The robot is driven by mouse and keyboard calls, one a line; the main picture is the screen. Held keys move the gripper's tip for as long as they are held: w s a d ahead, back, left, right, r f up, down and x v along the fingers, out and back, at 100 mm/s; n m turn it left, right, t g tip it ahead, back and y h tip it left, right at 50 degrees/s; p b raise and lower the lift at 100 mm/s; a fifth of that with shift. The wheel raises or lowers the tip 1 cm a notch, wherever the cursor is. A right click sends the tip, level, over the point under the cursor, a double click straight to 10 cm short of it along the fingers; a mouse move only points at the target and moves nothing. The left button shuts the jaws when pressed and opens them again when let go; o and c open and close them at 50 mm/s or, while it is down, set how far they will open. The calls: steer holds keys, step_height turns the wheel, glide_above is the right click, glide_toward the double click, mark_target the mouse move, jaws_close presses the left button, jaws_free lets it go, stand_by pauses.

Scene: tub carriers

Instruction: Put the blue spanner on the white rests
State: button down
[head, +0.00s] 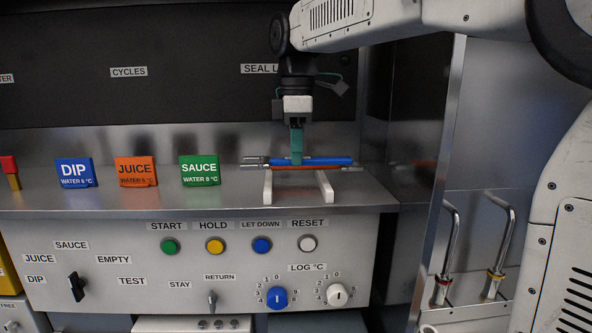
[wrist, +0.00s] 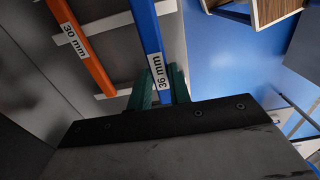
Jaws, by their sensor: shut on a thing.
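The blue spanner (head: 328,161) is held level in my gripper (head: 296,158), whose green fingers are shut on its shaft. In the wrist view the blue spanner (wrist: 146,25), labelled 36 mm, runs between the fingers (wrist: 160,88). The white rests are two pale bars on the steel counter, a left one (head: 267,188) and a right one (head: 325,187). The blue spanner lies across above them at their back end; whether it touches them I cannot tell. An orange spanner (wrist: 80,45), labelled 30 mm, lies across the rests beside it, mostly hidden in the head view.
Blue DIP (head: 76,173), orange JUICE (head: 136,171) and green SAUCE (head: 200,170) signs stand left on the counter (head: 230,199). A panel with buttons and knobs is below its front edge. A steel wall (head: 510,120) with handles is at right. Counter between SAUCE and the rests is clear.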

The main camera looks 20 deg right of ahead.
steer(key=shift+f, duration=2.05)
steer(key=shift+f, duration=0.15)
steer(key=c, duration=1.3)
jaws_free()
step_height(320, 180, up, 8)
steer(key=shift+f, duration=0.1)
steer(key=s+d+f+m, duration=0.2)
steer(key=s+f+m, duration=0.5)
steer(key=s+f, duration=0.3)
steer(key=s+d+f+m+t, duration=0.1)
steer(key=s+f+m, duration=0.6)
steer(key=s, duration=1)
step_height(320, 180, down, 4)
steer(key=shift+s+d+r, duration=0.15)
steer(key=shift+s+d, duration=0.1)
steer(key=shift+d, duration=0.25)
